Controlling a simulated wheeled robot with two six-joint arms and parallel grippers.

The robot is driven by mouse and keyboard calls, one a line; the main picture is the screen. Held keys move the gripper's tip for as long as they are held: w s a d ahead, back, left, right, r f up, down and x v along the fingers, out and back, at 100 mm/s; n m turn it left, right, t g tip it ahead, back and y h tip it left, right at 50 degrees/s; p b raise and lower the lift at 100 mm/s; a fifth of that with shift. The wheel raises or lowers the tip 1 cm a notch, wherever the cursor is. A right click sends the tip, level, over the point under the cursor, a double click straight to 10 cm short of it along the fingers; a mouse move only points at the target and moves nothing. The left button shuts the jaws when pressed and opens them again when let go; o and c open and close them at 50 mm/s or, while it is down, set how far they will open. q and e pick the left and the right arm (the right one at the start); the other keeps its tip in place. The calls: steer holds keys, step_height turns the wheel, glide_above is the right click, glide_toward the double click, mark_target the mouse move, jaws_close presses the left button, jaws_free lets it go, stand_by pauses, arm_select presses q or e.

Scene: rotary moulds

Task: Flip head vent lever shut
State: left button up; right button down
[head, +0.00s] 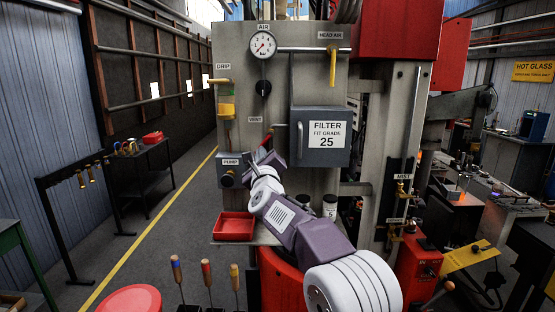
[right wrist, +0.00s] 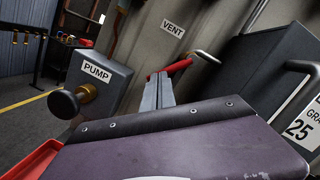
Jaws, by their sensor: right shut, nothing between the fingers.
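The vent lever has a red handle (right wrist: 176,67) on a bent silver pipe (right wrist: 208,57), below the "VENT" label (right wrist: 172,28) in the right wrist view. The handle slants down to the left from the pipe. In the head view the red handle (head: 268,138) shows small, left of the filter box. My right gripper (head: 256,160) is shut and empty, with its tips just below the handle. In the right wrist view the shut fingers (right wrist: 158,92) overlap the handle's lower end. I cannot tell whether they touch it. My left gripper is not in view.
The grey filter box (head: 320,158) juts out right of the lever. The pump box (head: 230,170) with its black knob stands to the left. A red tray (head: 234,226) sits below. The yellow head air lever (head: 332,66) hangs higher up, right of the air gauge (head: 262,45).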

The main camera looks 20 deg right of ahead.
steer(key=shift+w+a+r+m+b, duration=0.1)
steer(key=shift+a+r+m+b, duration=0.15)
steer(key=shift+m, duration=0.45)
steer(key=shift+w+a+r+m+b, duration=0.1)
steer(key=shift+a+m+b, duration=0.2)
steer(key=shift+m, duration=0.4)
steer(key=shift+a+r+m+h, duration=0.2)
steer(key=shift+m+h, duration=0.2)
steer(key=shift+m, duration=0.3)
steer(key=shift+w+a+r+m+h+b, duration=0.15)
steer(key=shift+r+m+h, duration=0.1)
steer(key=shift+m, duration=0.5)
steer(key=shift+s+a+r+m+h+b, duration=0.15)
steer(key=shift+r+m+h, duration=0.1)
steer(key=shift+m, duration=0.45)
steer(key=shift+w+a+r+m+h, duration=0.15)
steer(key=shift+r+m+h, duration=0.1)
steer(key=shift+m, duration=0.5)
